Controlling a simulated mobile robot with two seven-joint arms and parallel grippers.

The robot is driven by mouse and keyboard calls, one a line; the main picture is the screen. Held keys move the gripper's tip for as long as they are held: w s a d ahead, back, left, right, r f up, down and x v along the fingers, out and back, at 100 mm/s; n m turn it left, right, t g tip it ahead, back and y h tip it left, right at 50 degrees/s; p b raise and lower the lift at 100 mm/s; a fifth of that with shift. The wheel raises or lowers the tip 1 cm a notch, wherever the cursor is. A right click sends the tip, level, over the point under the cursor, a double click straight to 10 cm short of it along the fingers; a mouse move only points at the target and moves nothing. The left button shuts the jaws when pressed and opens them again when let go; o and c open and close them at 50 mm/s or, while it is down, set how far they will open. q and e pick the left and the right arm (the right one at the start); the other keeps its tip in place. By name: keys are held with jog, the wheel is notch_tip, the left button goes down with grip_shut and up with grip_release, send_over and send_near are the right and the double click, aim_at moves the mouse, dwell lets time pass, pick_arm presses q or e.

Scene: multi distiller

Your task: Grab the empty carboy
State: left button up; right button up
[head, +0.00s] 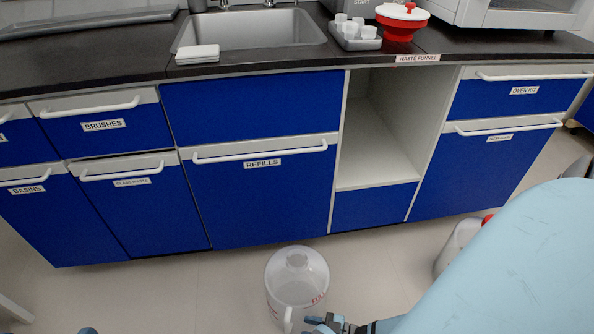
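A clear, see-through carboy (298,272) stands upright on the floor at the bottom middle of the head view. It looks empty, has a narrow neck on top, and carries red lettering low on its right side. A handle shows at its lower front, and its base is cut off by the frame edge. My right gripper (322,323) is at the carboy's lower right, close to it; I cannot tell whether it touches or how far its fingers are apart. Only a small dark tip, perhaps my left gripper (88,331), shows at the bottom left edge.
A whitish jug with a red cap (458,243) stands on the floor at right, partly hidden by my light-blue arm. Blue cabinets (262,195) with white handles line the back, with an open shelf bay (378,150). Floor left of the carboy is clear.

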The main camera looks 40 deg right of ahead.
pick_arm(q)
jog(key=shift+w+a+r+m+t+h+b, duration=0.3)
jog(key=shift+w+r+m+h+b, duration=0.1)
jog(key=shift+m+b, duration=0.6)
pick_arm(e)
jog(key=x, duration=0.5)
jog(key=shift+w+a+f, duration=0.1)
jog(key=shift+f, duration=0.1)
pick_arm(q)
jog(key=shift+f, duration=0.15)
pick_arm(e)
grip_shut()
